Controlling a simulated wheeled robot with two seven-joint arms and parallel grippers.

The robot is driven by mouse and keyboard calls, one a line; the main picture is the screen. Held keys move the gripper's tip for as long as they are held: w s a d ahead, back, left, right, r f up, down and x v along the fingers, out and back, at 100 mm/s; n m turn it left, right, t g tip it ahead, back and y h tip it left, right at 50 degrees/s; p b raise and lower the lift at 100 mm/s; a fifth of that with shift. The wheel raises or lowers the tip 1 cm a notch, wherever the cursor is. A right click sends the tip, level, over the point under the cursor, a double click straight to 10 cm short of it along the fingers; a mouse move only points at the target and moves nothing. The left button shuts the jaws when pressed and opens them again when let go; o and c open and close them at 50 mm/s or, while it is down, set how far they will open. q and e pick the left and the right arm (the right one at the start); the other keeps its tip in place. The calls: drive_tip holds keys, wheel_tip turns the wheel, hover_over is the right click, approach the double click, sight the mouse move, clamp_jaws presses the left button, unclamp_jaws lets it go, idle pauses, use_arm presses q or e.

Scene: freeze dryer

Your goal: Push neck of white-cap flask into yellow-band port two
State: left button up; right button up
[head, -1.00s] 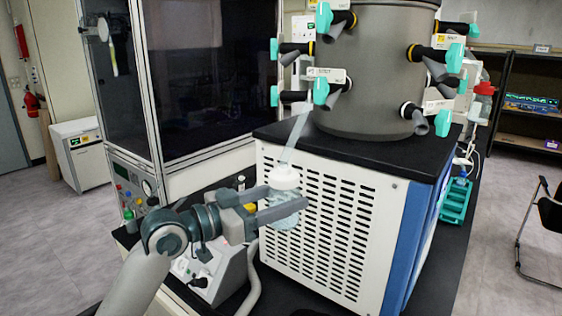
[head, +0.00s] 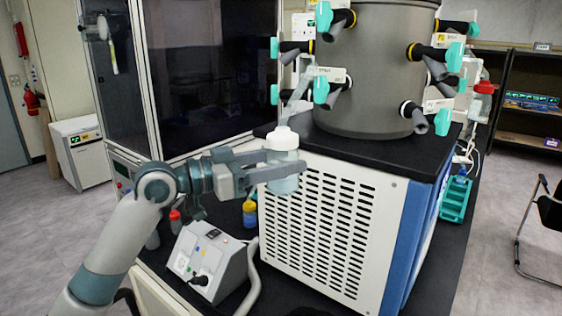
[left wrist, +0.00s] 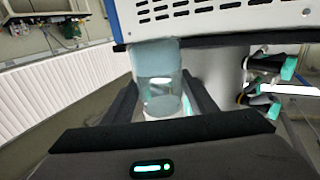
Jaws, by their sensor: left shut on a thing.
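The white-cap flask has a clear body (head: 284,184), a white cap (head: 282,139) and a pale neck (head: 291,108) leaning up to the right. My left gripper (head: 282,165) is shut around its body and holds it raised before the freeze dryer. The flask body also shows between the jaws in the left wrist view (left wrist: 160,92). The neck's top is close to the lower left ports of the grey drum (head: 375,95); I cannot tell whether it touches one. Yellow bands mark an upper port (head: 351,18), a left port (head: 312,47) and a right port (head: 409,53). Which is port two is unclear.
Teal valve handles, such as one at the lower left (head: 320,90), stick out around the drum. The vented white housing (head: 330,225) stands below and behind the flask. A small grey instrument (head: 208,262) and a yellow-and-blue bottle (head: 249,213) stand on the bench beneath my arm.

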sight(295, 134)
use_arm(q)
drive_tip(key=shift+w+d+r+p, duration=0.4)
drive_tip(key=shift+w+r, duration=0.1)
drive_tip(key=shift+r, duration=0.1)
drive_tip(key=shift+w+d+r+p, duration=0.35)
drive_tip(key=shift+w+r, duration=0.1)
drive_tip(key=shift+r, duration=0.15)
drive_tip(key=shift+w+d+r+p, duration=0.45)
drive_tip(key=shift+w+d+r, duration=0.15)
drive_tip(key=shift+w+r, duration=0.3)
drive_tip(key=shift+r, duration=0.1)
drive_tip(key=shift+w+d+r+p, duration=0.3)
drive_tip(key=shift+w+r, duration=0.1)
drive_tip(key=shift+r, duration=0.05)
idle(0.7)
drive_tip(key=shift+w+d+r, duration=0.15)
drive_tip(key=shift+w+r, duration=0.15)
drive_tip(key=shift+r, duration=0.1)
idle(0.6)
drive_tip(key=shift+w+d+r+p, duration=0.15)
drive_tip(key=shift+w+r+p, duration=0.1)
drive_tip(key=shift+r+p, duration=0.2)
idle(0.6)
drive_tip(key=o, duration=1.6)
drive_tip(key=shift+d, duration=0.1)
drive_tip(key=shift+f, duration=0.15)
